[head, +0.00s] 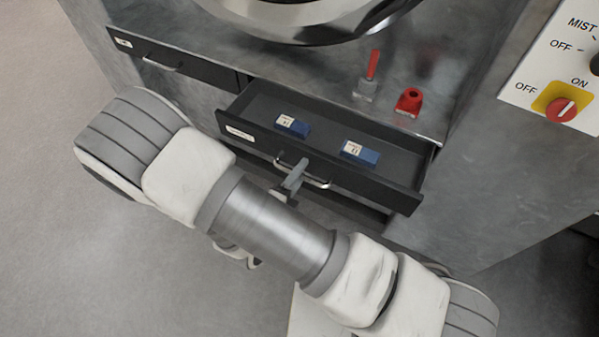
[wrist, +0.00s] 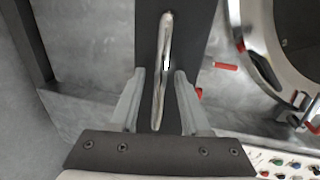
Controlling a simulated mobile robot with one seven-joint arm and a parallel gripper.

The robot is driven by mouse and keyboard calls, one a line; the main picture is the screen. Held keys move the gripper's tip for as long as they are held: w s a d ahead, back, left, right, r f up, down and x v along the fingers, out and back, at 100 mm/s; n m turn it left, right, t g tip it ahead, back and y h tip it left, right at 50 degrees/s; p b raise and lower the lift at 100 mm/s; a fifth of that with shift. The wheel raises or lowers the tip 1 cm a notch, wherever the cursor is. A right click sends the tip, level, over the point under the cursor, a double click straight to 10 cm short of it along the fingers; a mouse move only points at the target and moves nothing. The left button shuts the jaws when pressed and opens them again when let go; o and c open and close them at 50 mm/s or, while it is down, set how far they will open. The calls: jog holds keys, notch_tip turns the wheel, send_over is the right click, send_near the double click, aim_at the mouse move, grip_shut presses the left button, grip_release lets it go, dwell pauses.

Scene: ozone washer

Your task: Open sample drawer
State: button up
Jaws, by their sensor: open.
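The sample drawer (head: 400,195) is pulled out from the grey metal cabinet in the head view. Two small blue labelled packs (head: 292,125) (head: 360,152) lie inside it. Its front bears a silver bar handle (head: 318,184) and a white label. My gripper (head: 293,176) is at the handle, partly hidden by my arm. In the wrist view my gripper (wrist: 160,74) is open, with one finger on each side of the handle (wrist: 165,50). Gaps show between the fingers and the bar.
A second drawer (head: 165,70) to the left is shut. A red lever (head: 373,65) and a red fitting (head: 408,101) stand on the ledge above the open drawer. A control panel (head: 560,70) with a red knob is at right. Floor at left is clear.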

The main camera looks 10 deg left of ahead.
jog(key=p+v, duration=0.1)
jog(key=v, duration=1.6)
jog(key=shift+s, duration=0.2)
jog(key=w+d+r+m+g+h+p, duration=0.15)
jog(key=w+d+r+m+g, duration=0.4)
jog(key=m, duration=0.75)
jog(key=w+d+r+m+g+h+p, duration=0.1)
jog(key=w+d+r+m+g+h, duration=0.1)
jog(key=d+r+m+g, duration=0.7)
jog(key=s+d+r+m+t+y, duration=0.1)
jog(key=d+r+m+y, duration=0.3)
jog(key=r+m, duration=0.5)
jog(key=d+r+m+t+y+p, duration=0.1)
jog(key=d+r+m+t+y, duration=0.3)
jog(key=m, duration=1.5)
jog(key=d+r+y, duration=0.1)
jog(key=d+r, duration=0.2)
jog(key=r, duration=0.2)
jog(key=shift+s+p, duration=0.3)
jog(key=shift+s, duration=0.1)
